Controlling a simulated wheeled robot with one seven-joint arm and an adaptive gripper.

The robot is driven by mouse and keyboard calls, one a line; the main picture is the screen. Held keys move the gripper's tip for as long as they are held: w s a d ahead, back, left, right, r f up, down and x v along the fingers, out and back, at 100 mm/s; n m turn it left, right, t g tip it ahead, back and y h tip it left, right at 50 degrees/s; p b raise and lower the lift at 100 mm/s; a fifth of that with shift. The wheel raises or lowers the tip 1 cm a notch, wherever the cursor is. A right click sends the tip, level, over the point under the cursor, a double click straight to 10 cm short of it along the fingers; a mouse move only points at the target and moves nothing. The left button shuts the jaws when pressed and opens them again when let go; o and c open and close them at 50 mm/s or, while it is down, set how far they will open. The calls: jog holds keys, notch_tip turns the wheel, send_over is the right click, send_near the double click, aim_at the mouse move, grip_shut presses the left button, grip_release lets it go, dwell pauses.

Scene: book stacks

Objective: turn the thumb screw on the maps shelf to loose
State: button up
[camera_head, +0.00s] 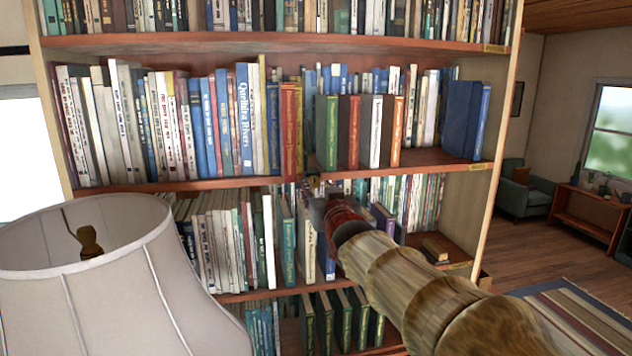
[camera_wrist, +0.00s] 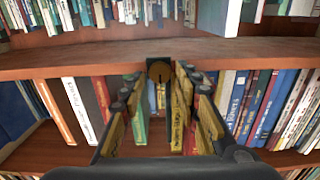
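The brass thumb screw (camera_wrist: 159,72) sits on a dark plate at the front edge of the wooden shelf board (camera_wrist: 240,55) in the wrist view, which appears upside down. My gripper (camera_wrist: 158,98) is open, with one finger on each side of the screw's line and a clear gap between them. I cannot tell whether the fingertips reach the screw's head, and no contact shows. In the head view my gripper (camera_head: 318,200) is at the front edge of the middle shelf (camera_head: 230,184), mostly hidden behind my wrist. The screw's setting cannot be read.
Green (camera_head: 326,130), white (camera_head: 377,130) and orange (camera_head: 396,130) books stand just above the board. More books fill the shelves below. A pale lampshade (camera_head: 90,280) stands close in front at left. Open floor (camera_head: 540,245) lies to the right, with an armchair (camera_head: 525,190) beyond.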

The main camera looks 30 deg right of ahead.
aim_at(313, 181)
jog(key=shift+x, duration=1.15)
jog(key=shift+c, duration=0.9)
grip_shut()
